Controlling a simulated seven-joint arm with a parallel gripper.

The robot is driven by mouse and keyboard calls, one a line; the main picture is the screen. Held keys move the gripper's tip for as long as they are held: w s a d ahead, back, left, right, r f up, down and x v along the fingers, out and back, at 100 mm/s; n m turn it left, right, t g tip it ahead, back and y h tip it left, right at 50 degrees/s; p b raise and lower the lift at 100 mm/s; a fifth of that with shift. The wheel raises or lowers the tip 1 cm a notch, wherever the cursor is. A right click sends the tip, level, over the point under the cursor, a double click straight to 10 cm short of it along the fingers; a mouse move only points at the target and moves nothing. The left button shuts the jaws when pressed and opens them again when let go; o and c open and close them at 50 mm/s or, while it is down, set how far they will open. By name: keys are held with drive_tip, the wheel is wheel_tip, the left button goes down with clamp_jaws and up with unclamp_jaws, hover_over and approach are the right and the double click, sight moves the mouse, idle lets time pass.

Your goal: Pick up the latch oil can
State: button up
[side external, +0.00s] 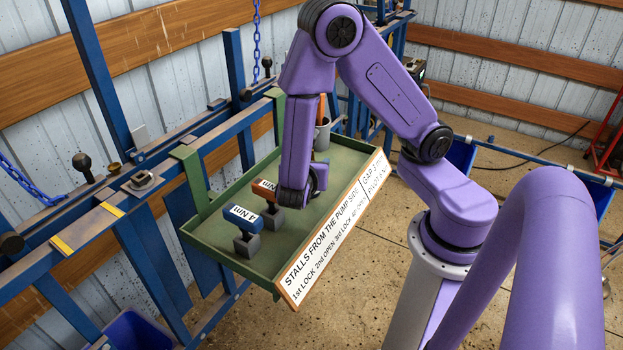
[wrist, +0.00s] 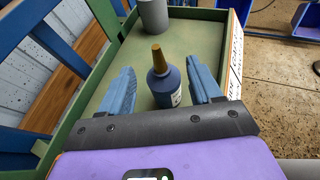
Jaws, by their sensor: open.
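The latch oil can is a dark blue bottle (wrist: 163,88) with a brass-coloured pointed nozzle and a pale label on its right side. It stands upright on the green tray (wrist: 203,32) in the wrist view. My gripper (wrist: 160,68) is open, with one blue-grey finger to the left of the bottle and one to the right. There is a visible gap on each side, wider on the left. In the side view my wrist hangs low over the green tray (side external: 231,252), and I cannot make out the bottle there.
A grey cup (wrist: 153,14) stands farther along the tray; it also shows in the side view (side external: 323,135). A white sign (side external: 330,235) lines the tray's front edge. Blue rails run behind.

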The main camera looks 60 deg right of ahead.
drive_tip(key=x, duration=0.5)
drive_tip(key=shift+d+f, duration=0.1)
drive_tip(key=shift+f, duration=0.05)
clamp_jaws()
